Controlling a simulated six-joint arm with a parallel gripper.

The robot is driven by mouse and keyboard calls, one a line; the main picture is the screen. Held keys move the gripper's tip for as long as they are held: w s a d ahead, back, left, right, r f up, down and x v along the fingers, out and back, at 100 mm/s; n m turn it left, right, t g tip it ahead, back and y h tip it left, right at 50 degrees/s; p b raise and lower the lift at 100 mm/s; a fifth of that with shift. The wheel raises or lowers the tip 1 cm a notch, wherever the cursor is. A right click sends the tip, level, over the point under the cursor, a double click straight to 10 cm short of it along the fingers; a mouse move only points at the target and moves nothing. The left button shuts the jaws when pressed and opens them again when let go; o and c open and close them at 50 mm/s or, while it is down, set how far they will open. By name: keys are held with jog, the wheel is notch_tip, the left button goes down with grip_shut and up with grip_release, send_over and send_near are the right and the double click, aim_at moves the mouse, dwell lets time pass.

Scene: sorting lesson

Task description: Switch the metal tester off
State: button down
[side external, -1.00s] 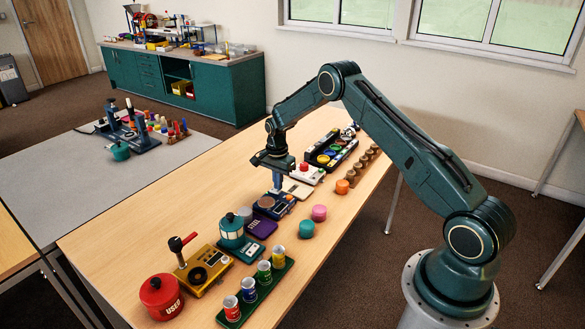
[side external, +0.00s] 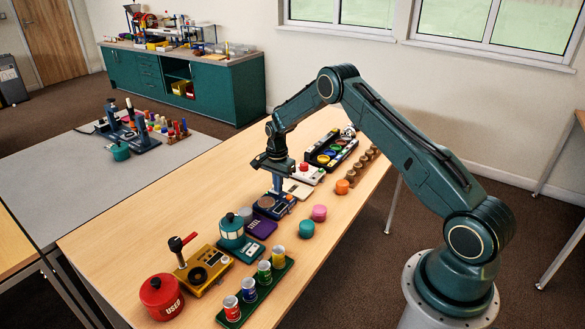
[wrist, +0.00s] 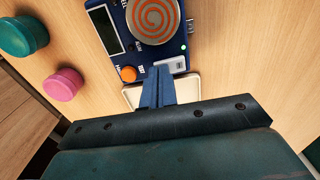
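The metal tester is a dark blue box with a round coppery spiral pad, a small screen, an orange knob and a pale switch (wrist: 173,65) at one corner. It sits on the table in the side view (side external: 266,208) and fills the top of the wrist view (wrist: 118,53). My gripper (wrist: 157,72) has its two blue fingers together, with nothing seen between them. The fingertips are right beside the switch; I cannot tell whether they touch it. In the side view my gripper (side external: 277,190) points down at the tester's far end. The switch's position is too small to read.
A cream device (side external: 298,189) lies just beyond the tester, partly under my fingers. A purple device (side external: 262,227) stands on the near side. A pink pot (side external: 319,212) and a teal pot (side external: 306,229) stand to the right. Bare table lies left of the row.

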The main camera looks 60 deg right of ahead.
jog(key=shift+f, duration=0.2)
jog(key=shift+r, duration=3.55)
jog(key=shift+r, duration=0.15)
